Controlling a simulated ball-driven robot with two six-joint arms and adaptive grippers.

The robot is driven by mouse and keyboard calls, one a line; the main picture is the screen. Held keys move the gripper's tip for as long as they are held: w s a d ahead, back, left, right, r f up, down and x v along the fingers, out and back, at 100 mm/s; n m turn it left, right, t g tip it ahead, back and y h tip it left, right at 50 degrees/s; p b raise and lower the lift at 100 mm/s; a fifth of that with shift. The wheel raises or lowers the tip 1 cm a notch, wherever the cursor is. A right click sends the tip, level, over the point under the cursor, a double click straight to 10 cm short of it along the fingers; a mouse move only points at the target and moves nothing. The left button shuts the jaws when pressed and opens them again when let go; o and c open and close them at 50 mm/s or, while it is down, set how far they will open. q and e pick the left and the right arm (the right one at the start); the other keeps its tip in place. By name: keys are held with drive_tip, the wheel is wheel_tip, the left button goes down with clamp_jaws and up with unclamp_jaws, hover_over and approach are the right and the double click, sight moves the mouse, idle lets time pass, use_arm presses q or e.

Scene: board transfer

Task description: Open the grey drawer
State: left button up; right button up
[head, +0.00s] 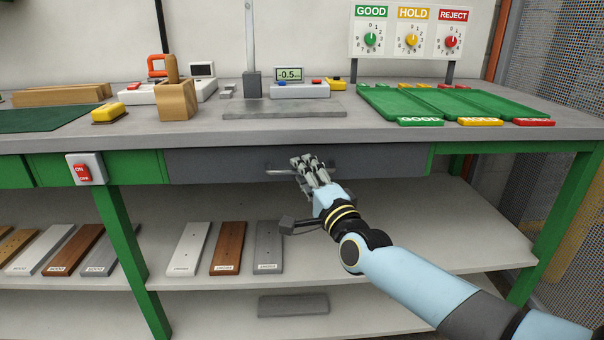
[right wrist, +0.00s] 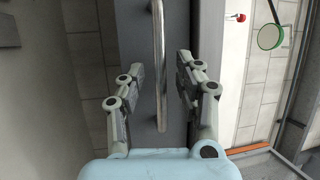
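The grey drawer (head: 215,166) sits under the workbench top, and its front looks flush with the bench frame. Its metal bar handle (head: 279,172) shows just left of my right gripper (head: 311,162), whose fingers cover part of it. In the right wrist view the handle (right wrist: 158,50) runs up and down between the two spread fingers of my right gripper (right wrist: 160,72). The fingers stand apart on either side of the bar, with gaps visible. The grey drawer front (right wrist: 134,30) lies behind them. My left gripper is not in view.
The shelf below (head: 400,240) bears several boards. A green leg (head: 565,220) stands at right.

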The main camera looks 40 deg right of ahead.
drive_tip(key=shift+w+r, duration=0.1)
drive_tip(key=shift+w, duration=0.35)
drive_tip(key=shift+d, duration=0.1)
drive_tip(key=shift+c, duration=1.4)
clamp_jaws()
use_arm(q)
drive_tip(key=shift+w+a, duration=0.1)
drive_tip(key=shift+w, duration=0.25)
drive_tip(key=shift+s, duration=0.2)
